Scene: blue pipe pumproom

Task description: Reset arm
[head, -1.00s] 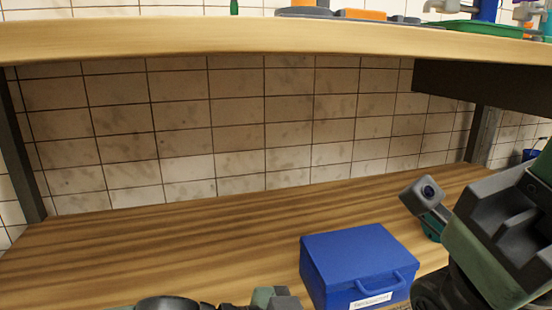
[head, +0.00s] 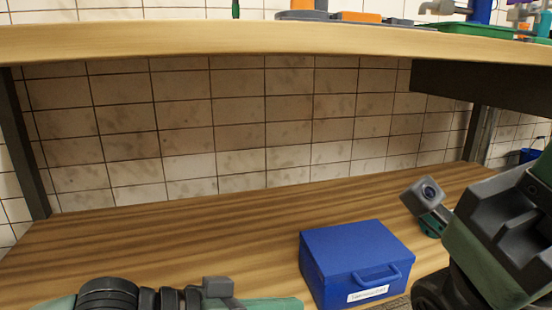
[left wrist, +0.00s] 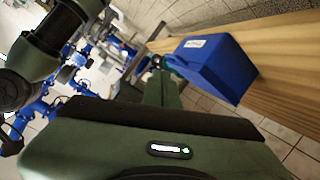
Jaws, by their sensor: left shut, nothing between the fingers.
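My left arm lies low along the bottom edge of the head view, coming in from the left. Its dark ringed joint and grey block lead to the left gripper (head: 275,304), which is shut and empty, pointing right, left of the blue case. Its fingertips are not clear there. The left wrist view shows a green housing with a small lit panel, and no clear fingers. My right arm (head: 500,230) fills the right edge of the head view, green and dark grey, with a grey lens block at its upper left. Its fingers cannot be made out.
A closed blue case (head: 355,260) with a handle and white label sits on the lower wooden shelf; it also shows in the left wrist view (left wrist: 212,68). The upper wooden shelf (head: 250,42) spans above, carrying tools. The lower shelf's left and middle are clear. A tiled wall stands behind.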

